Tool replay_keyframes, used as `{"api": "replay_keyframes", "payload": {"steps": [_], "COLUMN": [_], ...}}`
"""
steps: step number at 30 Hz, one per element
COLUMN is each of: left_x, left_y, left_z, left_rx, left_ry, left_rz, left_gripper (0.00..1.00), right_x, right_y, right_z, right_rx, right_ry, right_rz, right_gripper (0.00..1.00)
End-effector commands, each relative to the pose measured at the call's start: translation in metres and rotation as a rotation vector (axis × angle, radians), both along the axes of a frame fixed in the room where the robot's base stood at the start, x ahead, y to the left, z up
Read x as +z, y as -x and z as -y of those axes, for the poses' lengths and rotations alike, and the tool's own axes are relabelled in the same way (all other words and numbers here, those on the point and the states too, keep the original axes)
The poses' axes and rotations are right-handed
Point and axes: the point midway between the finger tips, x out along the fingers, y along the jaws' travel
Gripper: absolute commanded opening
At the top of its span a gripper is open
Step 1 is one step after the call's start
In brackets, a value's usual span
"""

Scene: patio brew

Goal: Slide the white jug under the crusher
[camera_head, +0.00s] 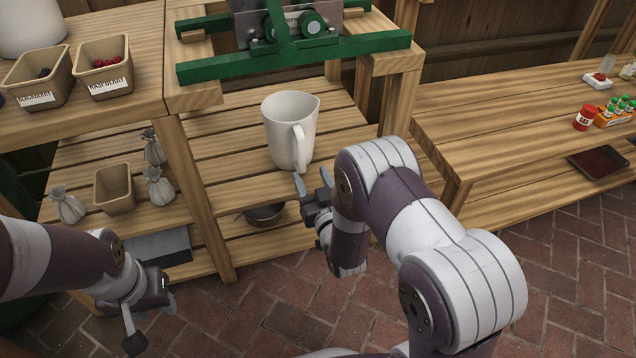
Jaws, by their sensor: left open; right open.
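The white jug (284,128) stands upright on the wooden slatted shelf below the crusher, with its handle toward me. The crusher (296,38), with green beams and metal rollers, sits on the wooden frame above and behind the jug. My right gripper (313,183) is open just in front of the jug, near the lower end of its handle. I cannot tell whether a finger touches the handle. My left gripper (152,322) is open and empty at the lower left, low in front of the shelves and far from the jug.
Berry boxes (104,66) stand on the left table. Small sacks (67,204) and an empty box (115,188) are on the lower left shelf. A dark bowl (266,214) sits below the jug's shelf. The right bench (500,130) holds a red can (584,118) and bottles. The shelf beside the jug is clear.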

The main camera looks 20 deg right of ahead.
Motion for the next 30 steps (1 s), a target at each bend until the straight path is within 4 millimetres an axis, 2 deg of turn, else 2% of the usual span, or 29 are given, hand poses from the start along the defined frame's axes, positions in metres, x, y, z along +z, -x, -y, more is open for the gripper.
{"api": "replay_keyframes", "payload": {"steps": [1,3,9,27,29,30], "left_x": [0.011,0.016,0.022,0.022,0.022,0.022], "left_y": [0.0,0.0,0.0,0.0,0.0,0.0], "left_z": [0.0,0.0,0.0,0.0,0.0,0.0], "left_rx": [0.0,0.0,0.0,0.0,0.0,0.0], "left_ry": [0.0,0.0,0.0,0.0,0.0,0.0], "left_rz": [0.0,0.0,0.0,0.0,0.0,0.0], "left_gripper": [0.43,0.43,0.43,0.43,0.43,0.43], "right_x": [0.005,0.004,0.001,-0.001,-0.01,-0.024], "right_y": [0.011,0.024,0.047,0.05,0.051,0.052], "right_z": [0.0,0.001,0.002,0.002,0.002,0.003], "right_rx": [0.001,0.001,0.001,0.0,0.0,0.0], "right_ry": [0.0,0.0,0.0,0.0,0.003,0.007], "right_rz": [-0.003,-0.002,-0.001,-0.004,-0.047,-0.115], "right_gripper": [0.54,0.54,0.54,0.54,0.54,0.54]}}
